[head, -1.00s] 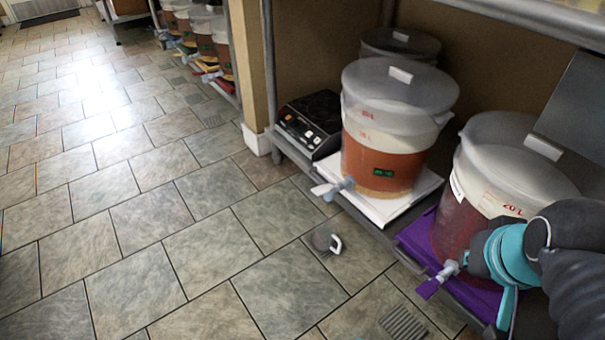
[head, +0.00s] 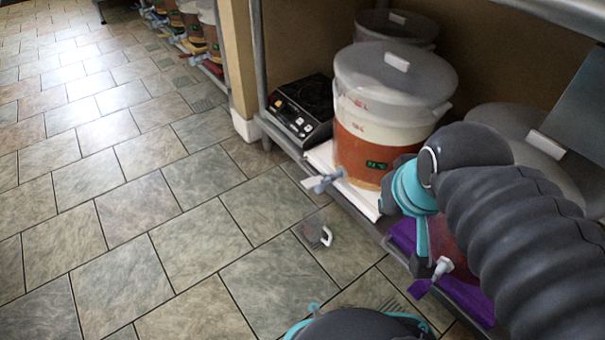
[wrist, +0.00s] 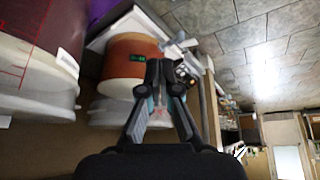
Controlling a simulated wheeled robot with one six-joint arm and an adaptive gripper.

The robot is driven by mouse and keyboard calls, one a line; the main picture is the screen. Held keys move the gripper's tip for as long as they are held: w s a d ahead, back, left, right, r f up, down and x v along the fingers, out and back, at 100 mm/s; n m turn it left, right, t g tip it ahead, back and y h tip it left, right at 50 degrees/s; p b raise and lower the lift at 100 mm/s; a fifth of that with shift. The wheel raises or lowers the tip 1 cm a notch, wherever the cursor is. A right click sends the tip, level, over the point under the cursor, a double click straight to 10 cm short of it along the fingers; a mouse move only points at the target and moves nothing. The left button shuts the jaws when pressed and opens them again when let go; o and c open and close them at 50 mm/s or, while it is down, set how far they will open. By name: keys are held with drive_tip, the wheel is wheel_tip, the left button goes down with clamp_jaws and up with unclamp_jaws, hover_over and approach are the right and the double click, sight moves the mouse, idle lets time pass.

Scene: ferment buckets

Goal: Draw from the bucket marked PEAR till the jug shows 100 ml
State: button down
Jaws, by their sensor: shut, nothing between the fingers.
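A clear jug (head: 315,232) with a white handle stands on the floor tiles, in front of the shelf; its scale is not readable. A white bucket with amber liquid (head: 362,150) stands on a white mat, a small green-on-black label on its front; I cannot read the word. Its tap (head: 325,180) sticks out over the shelf edge. The amber bucket also shows in the wrist view (wrist: 127,55), with its tap (wrist: 178,46) just beyond the fingertips. My gripper (wrist: 162,74) is shut and empty, close to this bucket; the arm partly hides it in the head view.
A purple mat (head: 403,235) with a dark red bucket (head: 447,235) lies to the right, largely behind my arm. A black hotplate (head: 300,105) stands left of the amber bucket. More buckets (head: 185,28) line a far shelf. The floor at left is clear.

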drive_tip(key=n+g+y+p, duration=0.2)
drive_tip(key=n+g+p, duration=0.4)
drive_tip(key=n+g, duration=0.1)
hover_over(308, 183)
drive_tip(key=w+d, duration=0.2)
wheel_tip(308, 183, down, 9)
drive_tip(key=shift+s+d+f, duration=0.1)
drive_tip(key=shift+s+d, duration=0.05)
drive_tip(key=f+b, duration=0.1)
drive_tip(key=f, duration=0.3)
drive_tip(key=s+a+f, duration=0.1)
drive_tip(key=f, duration=0.4)
drive_tip(key=a+f+b, duration=0.1)
drive_tip(key=f, duration=0.3)
drive_tip(key=shift+s+f+b, duration=0.2)
drive_tip(key=shift+f+b, duration=0.1)
drive_tip(key=shift+f, duration=0.05)
